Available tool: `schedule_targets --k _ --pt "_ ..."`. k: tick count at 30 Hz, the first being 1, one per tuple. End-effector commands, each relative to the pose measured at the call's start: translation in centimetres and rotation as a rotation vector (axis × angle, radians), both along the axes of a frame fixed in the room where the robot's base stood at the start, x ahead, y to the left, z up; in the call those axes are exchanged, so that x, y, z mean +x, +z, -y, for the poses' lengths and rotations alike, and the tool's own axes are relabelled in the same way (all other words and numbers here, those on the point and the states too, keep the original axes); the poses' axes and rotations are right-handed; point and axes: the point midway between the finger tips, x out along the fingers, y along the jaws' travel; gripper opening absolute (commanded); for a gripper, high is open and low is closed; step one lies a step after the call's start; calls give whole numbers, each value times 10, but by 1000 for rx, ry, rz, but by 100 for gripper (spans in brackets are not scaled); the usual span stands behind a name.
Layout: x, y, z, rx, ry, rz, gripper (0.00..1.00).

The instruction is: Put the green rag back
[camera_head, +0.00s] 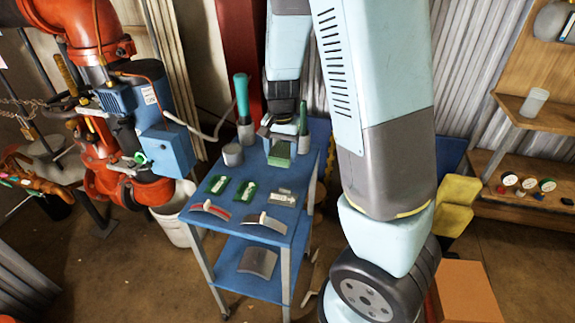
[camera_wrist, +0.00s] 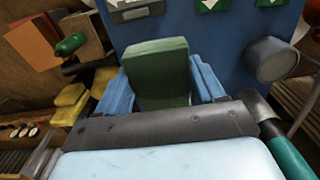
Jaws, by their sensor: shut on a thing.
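The green rag (camera_wrist: 158,68) is a folded, block-like piece between the two blue fingers of my gripper (camera_wrist: 162,85) in the wrist view. My gripper is shut on it. In the head view my gripper (camera_head: 279,134) points down over the back of the blue cart (camera_head: 222,243), and the green rag (camera_head: 279,156) shows just below it. I cannot tell whether the rag touches the cart top. The fingers hide its sides.
A grey cylinder (camera_head: 233,155) and a green-handled tool (camera_head: 243,105) stand left of my gripper. Several flat green and grey pieces lie forward on the cart. Red pipework (camera_head: 100,40) with a blue box (camera_head: 167,150) is left. An orange box (camera_head: 466,292) is at lower right.

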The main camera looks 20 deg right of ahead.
Motion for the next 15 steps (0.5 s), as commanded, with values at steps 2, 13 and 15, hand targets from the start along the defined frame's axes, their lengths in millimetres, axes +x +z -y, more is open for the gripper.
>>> schedule_targets --k 2,13,15 --pt "5 -13 6 -1 -2 -6 40" --pt "26 -48 27 0 1 -2 40" --pt "27 -49 28 0 3 -1 40"
